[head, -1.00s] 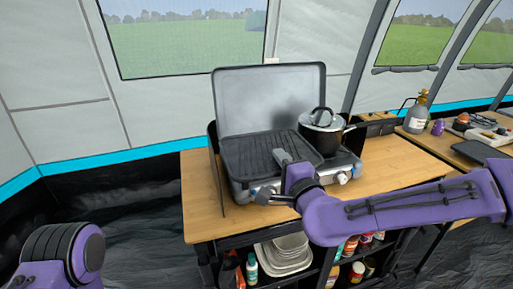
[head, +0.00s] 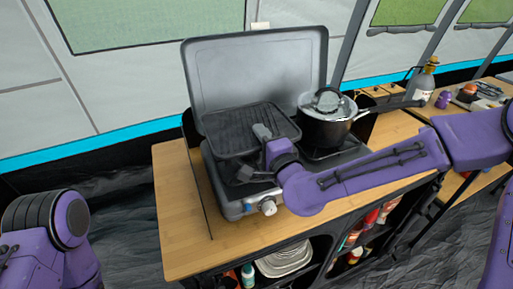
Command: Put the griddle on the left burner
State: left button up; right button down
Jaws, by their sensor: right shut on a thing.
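The griddle (head: 235,125) is a dark, ridged, rectangular plate over the left side of the camping stove (head: 232,206). I cannot tell whether it rests on the stove or is held just above it. The left burner is hidden beneath it. My right gripper (head: 262,133) reaches in from the right and is shut on the griddle at its near right side. Its fingertips are partly hidden. My left arm shows at the lower left, but its gripper is out of view.
A lidded pot (head: 325,128) stands on the right side of the stove, close to the griddle and my right arm. The raised stove lid (head: 255,75) stands behind. The wooden table (head: 178,215) is clear left of the stove. A bottle (head: 423,82) stands at the right.

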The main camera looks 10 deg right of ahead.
notch_tip(320, 180, down, 2)
jog(key=shift+s+f, duration=0.1)
jog(key=shift+f, duration=0.1)
jog(key=f, duration=0.1)
jog(key=w+f, duration=0.1)
jog(key=shift+w+f, duration=0.25)
jog(key=shift+f, duration=0.15)
jog(key=shift+s+r, duration=0.15)
jog(key=shift+s, duration=0.2)
jog(key=shift+f, duration=0.2)
jog(key=c, duration=1.1)
grip_release()
jog(key=shift+w, duration=0.1)
pick_arm(q)
jog(key=shift+f, duration=0.1)
pick_arm(e)
jog(key=shift+o, duration=0.2)
